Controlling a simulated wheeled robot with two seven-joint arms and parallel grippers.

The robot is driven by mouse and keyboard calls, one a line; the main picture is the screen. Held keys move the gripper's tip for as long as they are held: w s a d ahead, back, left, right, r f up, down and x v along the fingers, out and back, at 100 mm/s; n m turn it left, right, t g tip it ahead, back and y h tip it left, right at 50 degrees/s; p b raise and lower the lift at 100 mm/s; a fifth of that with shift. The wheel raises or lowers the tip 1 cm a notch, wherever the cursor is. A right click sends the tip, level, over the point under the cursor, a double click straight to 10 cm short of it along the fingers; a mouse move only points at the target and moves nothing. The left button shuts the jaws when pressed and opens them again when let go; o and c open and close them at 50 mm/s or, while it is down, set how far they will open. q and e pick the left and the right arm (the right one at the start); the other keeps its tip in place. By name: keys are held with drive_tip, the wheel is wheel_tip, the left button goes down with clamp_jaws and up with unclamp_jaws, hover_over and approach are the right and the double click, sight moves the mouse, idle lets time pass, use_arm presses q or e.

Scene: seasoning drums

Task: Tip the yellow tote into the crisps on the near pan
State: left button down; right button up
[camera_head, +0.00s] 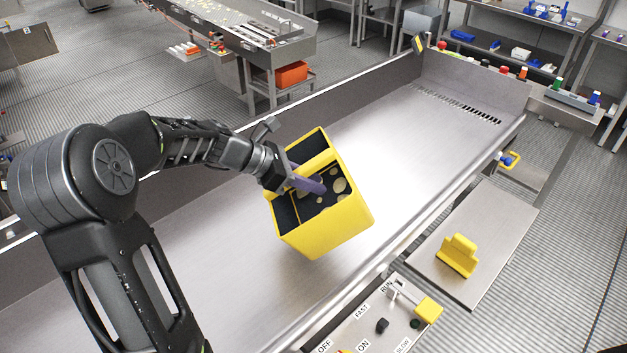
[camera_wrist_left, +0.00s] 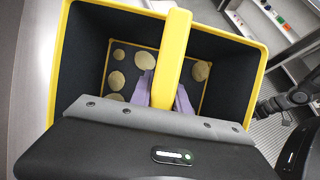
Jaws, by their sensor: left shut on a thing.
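The yellow tote (camera_head: 325,230) has a dark lining and an open top, with a yellow handle bar across it. It is held above the near pan (camera_head: 215,230), tilted in the head view. Several pale round crisps lie inside the tote, clearer in the left wrist view (camera_wrist_left: 116,80). My left gripper (camera_head: 308,185) is shut on the handle bar, its purple fingers on both sides of it (camera_wrist_left: 163,95). The visible pan floor looks bare; part is hidden behind the tote and my arm. Dark parts at the right of the left wrist view may be my right arm; its jaws are not clear.
A control panel (camera_head: 350,335) with a yellow-ended lever (camera_head: 428,310) stands at the pan's near side. A yellow block (camera_head: 457,256) sits on a metal plate (camera_head: 490,230) to the right. Coloured bottles line the far end. Another pan (camera_head: 240,22) stands behind.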

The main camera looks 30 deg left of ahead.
sight(278, 208)
use_arm(q)
drive_tip(key=s+a+t+h+b, duration=0.1)
drive_tip(key=t+h+b, duration=0.1)
drive_tip(key=s+f+t+h+b, duration=0.1)
drive_tip(key=t+h+b, duration=0.1)
drive_tip(key=a+f+t+h+b, duration=0.1)
drive_tip(key=t+b, duration=0.1)
drive_tip(key=shift+s+a+f+h+b, duration=0.15)
drive_tip(key=shift+s+a+h+b, duration=0.2)
drive_tip(key=shift+s+h+b, duration=0.05)
drive_tip(key=shift+s+a+f+t+h, duration=0.35)
drive_tip(key=shift+s+f+t+h, duration=0.1)
drive_tip(key=shift+f+t+h, duration=0.25)
drive_tip(key=shift+s+a+f+t+p, duration=0.15)
drive_tip(key=shift+a+f+t+p, duration=0.15)
drive_tip(key=shift+a+f+p, duration=0.1)
drive_tip(key=shift+s+f+h+b, duration=0.15)
drive_tip(key=shift+f+h+b, duration=0.15)
drive_tip(key=shift+h+b, duration=0.1)
drive_tip(key=shift+s+a+f+t, duration=0.1)
drive_tip(key=shift+s+a+t, duration=0.05)
drive_tip(key=shift+t, duration=0.25)
drive_tip(key=shift+g, duration=0.3)
